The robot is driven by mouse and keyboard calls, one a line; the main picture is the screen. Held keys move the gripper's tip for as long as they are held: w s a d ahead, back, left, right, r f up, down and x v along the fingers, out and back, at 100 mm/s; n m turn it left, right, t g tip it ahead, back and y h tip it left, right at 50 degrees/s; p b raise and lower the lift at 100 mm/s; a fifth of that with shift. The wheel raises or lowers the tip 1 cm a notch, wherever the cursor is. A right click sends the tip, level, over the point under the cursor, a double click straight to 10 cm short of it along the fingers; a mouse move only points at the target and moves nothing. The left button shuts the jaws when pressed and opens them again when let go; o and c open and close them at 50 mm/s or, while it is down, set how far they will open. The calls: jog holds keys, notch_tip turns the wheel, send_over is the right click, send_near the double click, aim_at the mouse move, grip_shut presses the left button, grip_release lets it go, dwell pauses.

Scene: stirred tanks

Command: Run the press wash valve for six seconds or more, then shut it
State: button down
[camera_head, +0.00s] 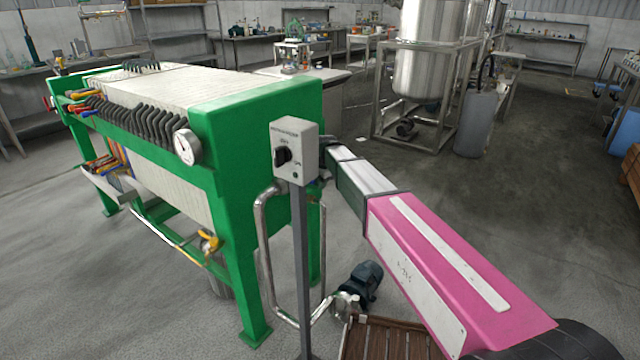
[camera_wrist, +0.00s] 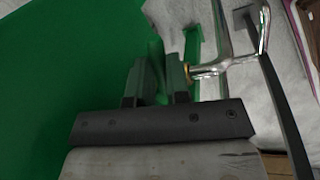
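The green filter press (camera_head: 215,120) stands at left in the head view, with a round gauge (camera_head: 186,147) on its end. My arm reaches to the press end behind a grey switch box (camera_head: 294,150), which hides my gripper there. In the wrist view my gripper (camera_wrist: 155,78) has its two fingers a little apart beside the green press. A blurred green strip shows between them; I cannot tell whether it is held. A brass fitting on a shiny pipe (camera_wrist: 225,62) is right beside the right finger. A yellow-handled valve (camera_head: 209,241) sits low on the press. Which one is the wash valve is unclear.
The switch box stands on a post (camera_head: 303,260) close to my arm. A bent steel pipe (camera_head: 263,250) runs down to a blue pump motor (camera_head: 362,279) on the floor. A steel tank (camera_head: 420,60) stands behind.

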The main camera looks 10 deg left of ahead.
dwell(0.3)
jog(key=shift+s+d+m+t+h, duration=0.25)
jog(key=shift+s+m, duration=0.7)
jog(key=shift+m, duration=1.2)
jog(key=shift+s+d+m+h, duration=0.2)
jog(key=shift+s+m+h, duration=0.55)
jog(key=shift+m, duration=1.35)
jog(key=shift+s+d+m+t+h, duration=0.2)
jog(key=shift+s+m, duration=0.95)
jog(key=shift+m, duration=1)
jog(key=c, duration=1.1)
grip_release()
jog(key=shift+r, duration=0.1)
